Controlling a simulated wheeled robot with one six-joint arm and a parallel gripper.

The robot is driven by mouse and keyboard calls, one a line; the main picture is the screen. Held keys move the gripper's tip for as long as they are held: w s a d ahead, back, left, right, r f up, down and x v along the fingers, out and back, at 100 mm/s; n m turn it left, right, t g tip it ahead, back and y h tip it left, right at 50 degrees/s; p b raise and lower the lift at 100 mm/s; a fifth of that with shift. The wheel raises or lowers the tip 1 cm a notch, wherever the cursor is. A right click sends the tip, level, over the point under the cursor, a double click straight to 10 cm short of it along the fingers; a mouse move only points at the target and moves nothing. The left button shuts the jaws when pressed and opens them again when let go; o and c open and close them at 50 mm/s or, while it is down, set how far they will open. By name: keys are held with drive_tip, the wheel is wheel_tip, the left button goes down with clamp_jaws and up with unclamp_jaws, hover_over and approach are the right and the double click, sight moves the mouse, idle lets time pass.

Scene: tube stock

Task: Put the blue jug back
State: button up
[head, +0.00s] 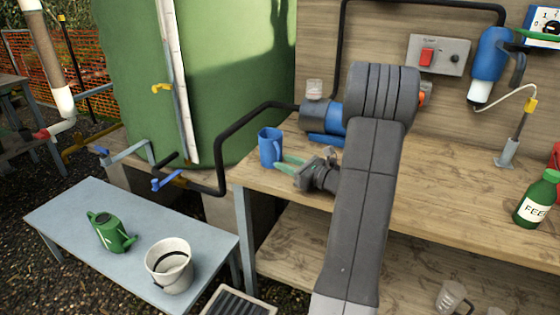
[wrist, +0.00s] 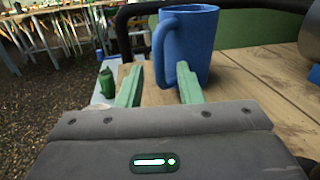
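The blue jug (head: 270,147) stands upright on the wooden bench, near its left end. In the wrist view the jug (wrist: 200,42) is just ahead of my gripper, with its handle facing me. My gripper (head: 284,162) is low over the bench, to the right of the jug in the head view. In the wrist view its two green fingers (wrist: 160,68) are apart, with the lower part of the handle showing between them. The fingers do not appear closed on the handle. I cannot tell whether either finger touches the jug.
A blue and grey pump (head: 324,118) with a black pipe stands behind on the bench (head: 440,190). A green tank (head: 235,80) rises behind the jug. A low grey table (head: 75,225) holds a green watering can (head: 110,232) and white bucket (head: 168,262). A green bottle (head: 537,200) stands far right.

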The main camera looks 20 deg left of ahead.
drive_tip(key=v, duration=0.8)
drive_tip(key=shift+s+d, duration=0.2)
drive_tip(key=shift+d, duration=0.1)
